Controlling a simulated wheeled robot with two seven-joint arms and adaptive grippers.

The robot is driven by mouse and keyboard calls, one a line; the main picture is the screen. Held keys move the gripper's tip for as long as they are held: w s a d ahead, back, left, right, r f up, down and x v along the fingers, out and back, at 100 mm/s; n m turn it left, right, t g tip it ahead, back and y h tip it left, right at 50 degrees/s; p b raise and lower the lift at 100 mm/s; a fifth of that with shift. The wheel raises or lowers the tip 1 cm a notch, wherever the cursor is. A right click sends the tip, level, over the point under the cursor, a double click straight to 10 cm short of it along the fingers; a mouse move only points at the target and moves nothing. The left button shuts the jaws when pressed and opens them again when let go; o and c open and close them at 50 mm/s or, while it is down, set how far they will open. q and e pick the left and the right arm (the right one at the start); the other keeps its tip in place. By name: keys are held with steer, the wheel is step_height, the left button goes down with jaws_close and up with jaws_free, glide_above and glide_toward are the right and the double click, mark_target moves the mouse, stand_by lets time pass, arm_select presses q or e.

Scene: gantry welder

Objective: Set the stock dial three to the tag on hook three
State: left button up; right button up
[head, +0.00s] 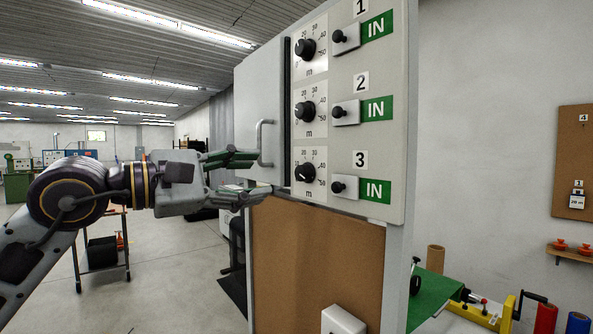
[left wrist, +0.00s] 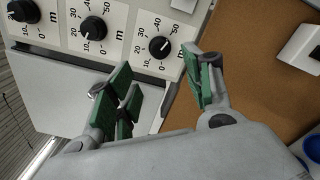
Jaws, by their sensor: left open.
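Stock dial three (head: 305,173) is a black round knob on a white scale at the bottom of the panel's dial column, beside a "3" label. It also shows in the left wrist view (left wrist: 159,47); I cannot read its setting surely. My left gripper (head: 258,174) is open and empty, left of dial three, in front of the panel's door and near its lower edge. In the left wrist view its green-padded fingers (left wrist: 166,92) are spread below the dial, apart from it. A tag (head: 577,200) hangs on the brown board at right, seemingly reading "20 m"; its hook number is too small to read surely.
Dial one (head: 305,49) and dial two (head: 305,112) are above, with small black knobs and green IN plates to their right. A door handle (head: 265,143) stands out close to my left fingers. A green-topped bench (head: 432,290) with tools is at lower right.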

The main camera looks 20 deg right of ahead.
mark_target(299, 173)
arm_select(q)
steer(key=p+x, duration=0.3)
steer(key=x, duration=0.5)
steer(key=shift+w+d, duration=0.1)
steer(key=shift+d, duration=0.25)
steer(key=shift+x, duration=0.85)
steer(key=shift+c, duration=0.4)
steer(key=c, duration=1)
